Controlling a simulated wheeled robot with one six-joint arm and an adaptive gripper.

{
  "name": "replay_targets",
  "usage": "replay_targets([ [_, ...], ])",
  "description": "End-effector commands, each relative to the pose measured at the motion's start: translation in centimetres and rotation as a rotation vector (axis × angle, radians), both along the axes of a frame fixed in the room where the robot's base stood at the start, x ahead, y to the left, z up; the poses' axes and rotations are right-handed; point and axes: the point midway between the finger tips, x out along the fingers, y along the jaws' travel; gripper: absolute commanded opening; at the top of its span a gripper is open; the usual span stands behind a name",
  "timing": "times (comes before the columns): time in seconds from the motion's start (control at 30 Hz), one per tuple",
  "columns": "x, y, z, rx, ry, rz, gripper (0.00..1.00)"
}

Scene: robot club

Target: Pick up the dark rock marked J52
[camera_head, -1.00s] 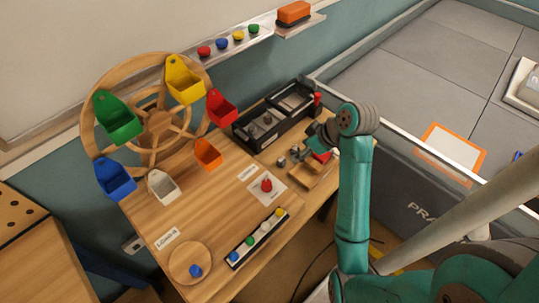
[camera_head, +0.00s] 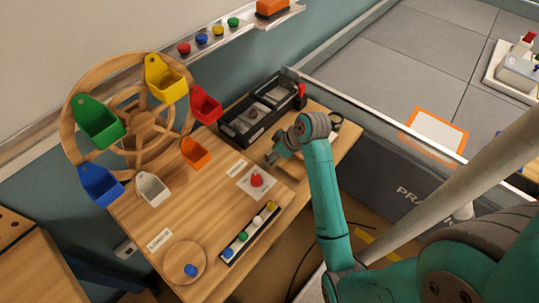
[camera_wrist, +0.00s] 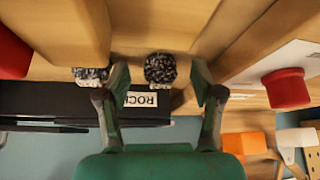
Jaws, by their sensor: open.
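In the wrist view a dark speckled rock (camera_wrist: 160,68) lies between the two fingertips of my gripper (camera_wrist: 161,80), with room on both sides. No marking can be read on it. A second speckled rock (camera_wrist: 92,75), mixed black and white, lies left of the left finger and is partly hidden. My gripper is open and empty. In the head view my gripper (camera_head: 279,157) is low over the wooden table (camera_head: 195,195), in front of the black case; no loose dark rock can be made out there.
A black case (camera_head: 250,128) with a label partly reading "ROC" in the wrist view is close by. Wooden bars (camera_wrist: 62,28) flank the rocks. A red knob (camera_head: 256,180) sits on a white plate to the left. A wheel with coloured bins (camera_head: 140,122) stands further left.

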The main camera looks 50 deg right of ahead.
Motion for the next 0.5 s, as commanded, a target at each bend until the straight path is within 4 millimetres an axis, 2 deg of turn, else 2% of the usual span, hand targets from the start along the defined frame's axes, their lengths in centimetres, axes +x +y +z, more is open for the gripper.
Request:
replay_targets([
  [0.27, 0.14, 0.05, -0.3, 0.0, 0.001, 0.0, 0.67],
  [0.5, 0.13, 0.04, -0.28, 0.0, 0.001, 0.0, 0.07],
])
